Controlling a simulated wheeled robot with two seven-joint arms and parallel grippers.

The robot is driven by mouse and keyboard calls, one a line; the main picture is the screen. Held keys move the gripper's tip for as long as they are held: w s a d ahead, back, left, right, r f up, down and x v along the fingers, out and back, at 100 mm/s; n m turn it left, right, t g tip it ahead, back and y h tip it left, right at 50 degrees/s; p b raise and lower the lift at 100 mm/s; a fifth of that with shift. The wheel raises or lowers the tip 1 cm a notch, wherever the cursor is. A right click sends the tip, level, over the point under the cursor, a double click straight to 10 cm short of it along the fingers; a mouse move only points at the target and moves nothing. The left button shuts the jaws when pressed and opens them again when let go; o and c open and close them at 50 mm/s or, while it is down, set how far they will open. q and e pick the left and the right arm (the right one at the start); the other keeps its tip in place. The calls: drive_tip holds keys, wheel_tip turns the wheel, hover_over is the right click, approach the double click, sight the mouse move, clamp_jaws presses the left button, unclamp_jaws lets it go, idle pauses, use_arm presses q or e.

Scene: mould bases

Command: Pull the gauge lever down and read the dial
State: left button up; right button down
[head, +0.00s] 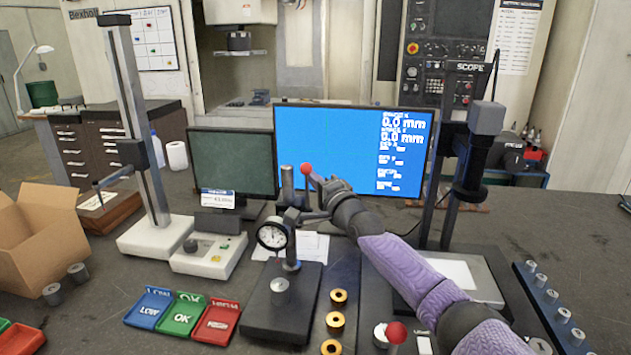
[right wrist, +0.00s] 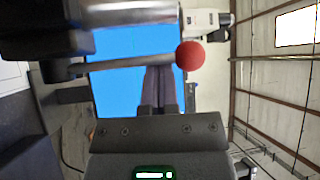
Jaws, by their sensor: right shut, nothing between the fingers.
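The dial gauge (head: 272,235) has a round white face and is mounted on a black stand (head: 283,310); its reading is too small to tell. Its lever ends in a red ball (head: 306,168), raised above the dial. A grey cylinder (head: 280,291) sits on the stand below the gauge. My right gripper (head: 321,183) is shut and empty, close to the lever near the red ball. In the right wrist view its shut fingers (right wrist: 160,72) overlap the lever rod, beside the red ball (right wrist: 190,56); I cannot tell whether they touch. My left gripper is not in view.
Blue LOW (head: 150,308), green OK (head: 184,314) and red (head: 217,321) trays lie left of the stand. Brass rings (head: 335,322) lie to its right. A monitor (head: 340,150) stands behind, a height gauge (head: 130,130) at left. A rack of cylinders (head: 560,310) is at right.

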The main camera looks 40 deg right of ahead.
drive_tip(key=s+a+f+n+t+y+b, duration=0.3)
drive_tip(key=a+n+t+b, duration=0.1)
drive_tip(key=b, duration=0.6)
drive_tip(key=n+t, duration=0.1)
drive_tip(key=n, duration=0.1)
drive_tip(key=shift+s+a+f+n, duration=0.35)
drive_tip(key=shift+s+a+n, duration=0.05)
drive_tip(key=shift+f, duration=0.15)
